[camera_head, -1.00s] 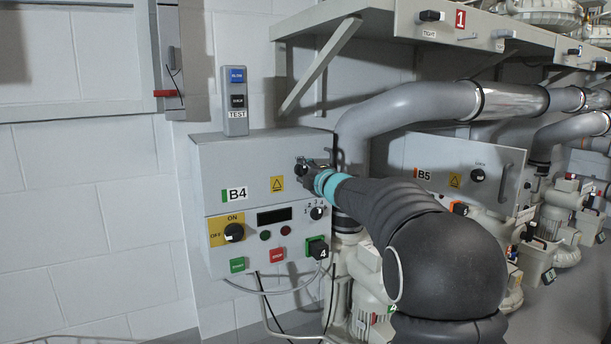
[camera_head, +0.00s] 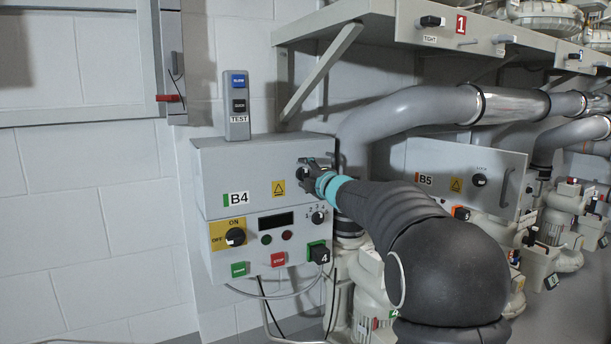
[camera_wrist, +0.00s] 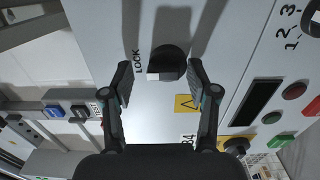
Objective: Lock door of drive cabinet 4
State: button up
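Drive cabinet 4 is the grey box marked B4 (camera_head: 215,165); its upper door looks closed flush. Its black round lock knob (camera_wrist: 168,62) has a white mark and sits beside the word LOCK (camera_wrist: 138,62) in the wrist view. My gripper (camera_wrist: 161,82) is open, with one finger on each side of the knob. A gap shows between the left finger and the knob; the right finger is close to it, and contact cannot be told. In the head view my gripper (camera_head: 306,172) is at the door's upper right and partly hides the knob.
Below the door are an ON/OFF switch (camera_head: 235,237), a dark display (camera_head: 275,220) and buttons. A TEST box (camera_head: 238,105) stands on top. Grey pipes (camera_head: 410,108) and cabinet B5 (camera_head: 450,165) lie to the right.

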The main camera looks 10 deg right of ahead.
jog(key=shift+f, duration=0.1)
jog(key=v, duration=1.2)
